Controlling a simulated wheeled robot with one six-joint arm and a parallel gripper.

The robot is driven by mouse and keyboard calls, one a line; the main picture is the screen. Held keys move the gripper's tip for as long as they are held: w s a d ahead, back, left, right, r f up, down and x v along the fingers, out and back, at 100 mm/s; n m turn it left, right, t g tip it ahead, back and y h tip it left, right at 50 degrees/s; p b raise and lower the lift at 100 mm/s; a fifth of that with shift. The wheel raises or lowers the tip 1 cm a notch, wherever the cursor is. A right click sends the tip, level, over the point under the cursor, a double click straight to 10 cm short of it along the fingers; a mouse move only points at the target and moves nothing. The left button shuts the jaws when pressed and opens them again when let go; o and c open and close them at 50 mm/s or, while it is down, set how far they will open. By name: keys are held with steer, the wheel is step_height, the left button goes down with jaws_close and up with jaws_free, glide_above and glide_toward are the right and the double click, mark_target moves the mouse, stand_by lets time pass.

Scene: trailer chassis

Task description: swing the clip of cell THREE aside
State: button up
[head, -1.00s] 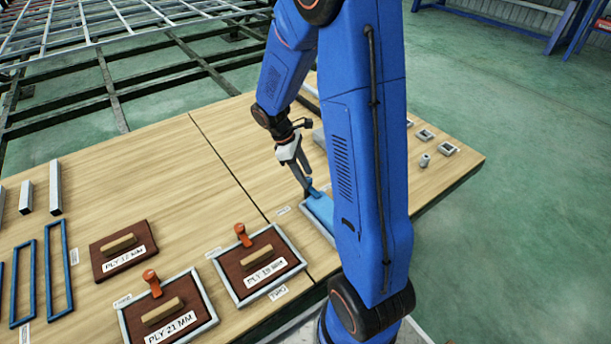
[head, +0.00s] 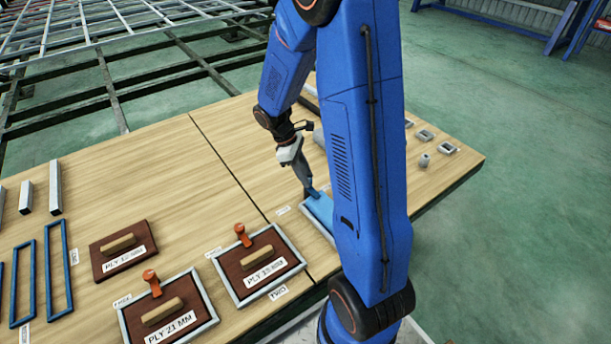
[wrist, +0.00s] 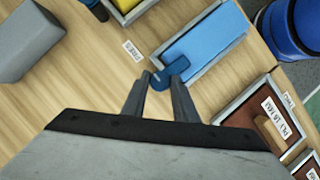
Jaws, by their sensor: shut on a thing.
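A tray-like cell with a grey frame holds a light blue panel (head: 318,207), partly hidden behind my arm in the head view. The panel shows more fully in the wrist view (wrist: 205,45). A darker blue clip (wrist: 172,70) sits at the cell's near edge and reaches over the panel's edge. A small label (wrist: 132,50) beside this cell is hard to read. My gripper (wrist: 160,83) is shut on the clip, with its fingertips at the clip's near end. In the head view my gripper (head: 308,187) points down at the same clip.
A framed cell with a PLY 18 board (head: 262,268) and an orange clip (head: 243,235) lies to the left. A grey block (wrist: 40,40) and a yellow-lined cell (wrist: 128,8) flank the blue one. Bare wood lies between.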

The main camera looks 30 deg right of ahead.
steer(key=m, duration=0.2)
steer(key=m+y, duration=0.1)
steer(key=m, duration=0.1)
steer(key=shift+w+d+m+g+y, duration=0.15)
steer(key=shift+m+g+y, duration=0.15)
steer(key=shift+g, duration=0.1)
steer(key=m+y, duration=0.1)
steer(key=m, duration=0.3)
steer(key=shift+d+m+y, duration=0.15)
steer(key=shift+m+y, duration=0.15)
steer(key=shift+y, duration=0.1)
steer(key=m, duration=0.2)
steer(key=m+y, duration=0.1)
steer(key=m, duration=0.1)
steer(key=shift+d+y, duration=0.15)
steer(key=shift+y, duration=0.15)
steer(key=shift+d+m+t+y, duration=0.1)
steer(key=shift+m+t+y, duration=0.45)
steer(key=shift+m, duration=1.45)
steer(key=o, duration=1)
steer(key=shift+r, duration=0.1)
steer(key=v, duration=1.7)
steer(key=shift+d, duration=0.2)
